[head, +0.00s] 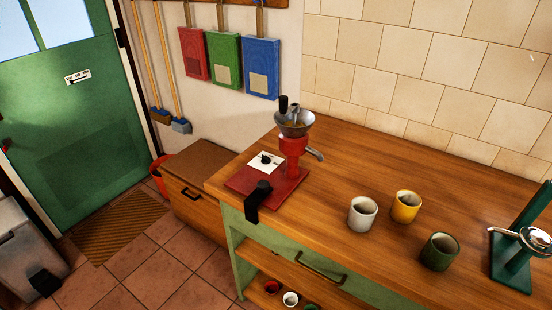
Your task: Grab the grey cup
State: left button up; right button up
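The grey cup (362,214) is a pale, handleless cup standing upright on the wooden counter (340,180), near its front edge. A yellow cup (406,207) stands upright just behind it to the right, apart from it. A dark green cup (439,252) stands further right, nearer the front. All three openings face up. Neither of my grippers shows in the head view.
A red grinder (292,145) on a red base stands left of the cups, with a black piece (258,201) over the counter edge. A green stand (517,255) is at the right. Small cups sit on a lower shelf (262,268). Counter behind the cups is clear.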

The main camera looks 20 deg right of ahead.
aim_at(363, 210)
jog(key=z, duration=1.25)
jog(key=i+j+z, duration=0.15)
jog(key=j, duration=0.55)
jog(key=j+z, duration=0.15)
jog(key=j, duration=0.55)
